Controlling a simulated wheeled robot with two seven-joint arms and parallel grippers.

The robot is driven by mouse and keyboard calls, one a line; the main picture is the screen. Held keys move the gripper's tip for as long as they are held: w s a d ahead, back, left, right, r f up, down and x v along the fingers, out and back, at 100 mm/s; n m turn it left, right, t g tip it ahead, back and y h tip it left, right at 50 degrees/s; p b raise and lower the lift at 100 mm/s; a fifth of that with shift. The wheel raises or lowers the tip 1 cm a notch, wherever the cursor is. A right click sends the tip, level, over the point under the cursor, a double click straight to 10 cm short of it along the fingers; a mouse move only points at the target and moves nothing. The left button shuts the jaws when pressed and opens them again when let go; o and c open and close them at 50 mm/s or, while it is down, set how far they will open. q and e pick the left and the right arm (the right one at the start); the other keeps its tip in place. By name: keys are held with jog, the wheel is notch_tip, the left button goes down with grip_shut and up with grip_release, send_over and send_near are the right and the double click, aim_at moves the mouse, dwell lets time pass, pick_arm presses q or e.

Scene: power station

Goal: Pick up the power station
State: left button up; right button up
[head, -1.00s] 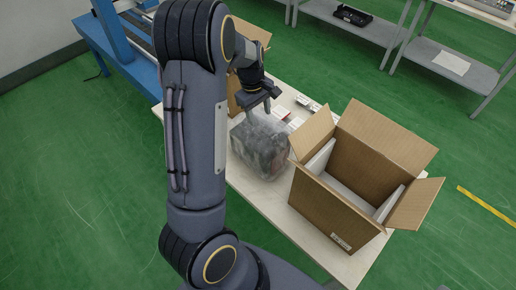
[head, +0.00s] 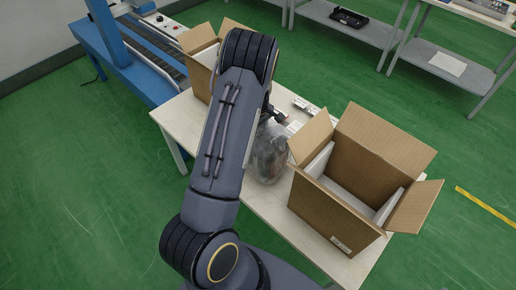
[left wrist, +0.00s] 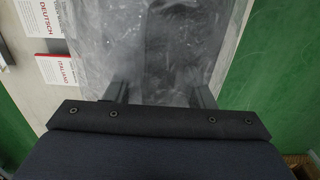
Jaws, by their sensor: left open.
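The power station, a dark block wrapped in clear plastic (head: 270,158), stands on the white table between my arm and the open cardboard box. My left arm hides its left part in the head view. It fills the middle of the left wrist view (left wrist: 155,50). My left gripper (left wrist: 160,94) is open, its two fingers spread over the plastic. Whether they touch it I cannot tell. In the head view this gripper (head: 277,116) is at the top of the wrapped block, partly hidden. My right gripper is not in view.
The open box (head: 335,215) with white foam inside stands close to the right of the power station. Another cardboard box (head: 203,70) is at the table's far left. Leaflets (left wrist: 48,69) lie beside the wrapped block. A blue conveyor (head: 125,70) stands behind.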

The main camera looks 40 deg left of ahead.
pick_arm(q)
grip_shut()
dwell(1.4)
jog(key=shift+w+r, duration=0.15)
